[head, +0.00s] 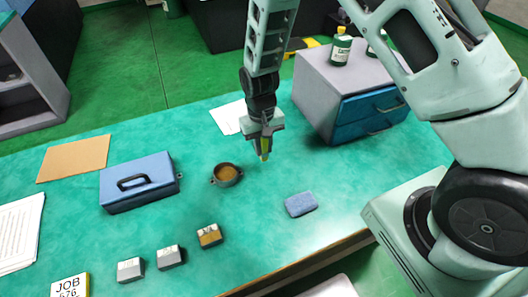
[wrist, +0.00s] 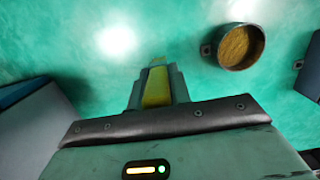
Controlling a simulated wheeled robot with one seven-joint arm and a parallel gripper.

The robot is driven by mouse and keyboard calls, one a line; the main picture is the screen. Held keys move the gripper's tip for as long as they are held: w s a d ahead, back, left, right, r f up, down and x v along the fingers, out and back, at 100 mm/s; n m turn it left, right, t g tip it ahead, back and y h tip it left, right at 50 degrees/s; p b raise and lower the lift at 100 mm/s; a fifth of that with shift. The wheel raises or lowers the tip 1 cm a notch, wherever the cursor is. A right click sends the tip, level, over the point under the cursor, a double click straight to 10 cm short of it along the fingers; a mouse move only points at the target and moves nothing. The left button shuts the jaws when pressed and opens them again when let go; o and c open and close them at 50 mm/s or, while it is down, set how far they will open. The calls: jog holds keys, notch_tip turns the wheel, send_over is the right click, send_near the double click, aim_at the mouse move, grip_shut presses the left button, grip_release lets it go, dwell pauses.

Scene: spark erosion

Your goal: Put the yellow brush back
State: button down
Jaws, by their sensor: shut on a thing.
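My gripper (head: 264,148) is shut on a narrow yellow thing, likely the yellow brush (head: 264,156), and points down above the green table. In the wrist view the yellow brush (wrist: 157,86) sits between the two fingers of my gripper (wrist: 156,84). Much of it is hidden by the fingers, so its bristles cannot be made out. Its tip seems to be apart from the tabletop, but the exact height is hard to tell.
A round dish with brown contents (head: 227,174) stands left of my gripper. A blue sponge-like block (head: 300,204) lies at front right. A grey cabinet with blue drawers (head: 330,85) stands behind right, bottles (head: 340,48) on top. A blue box (head: 139,184) is at left.

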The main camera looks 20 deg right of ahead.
aim_at(264, 154)
jog(key=shift+f, duration=1.75)
jog(key=shift+f, duration=0.2)
jog(key=c, duration=1.3)
grip_release()
jog(key=shift+r, duration=0.1)
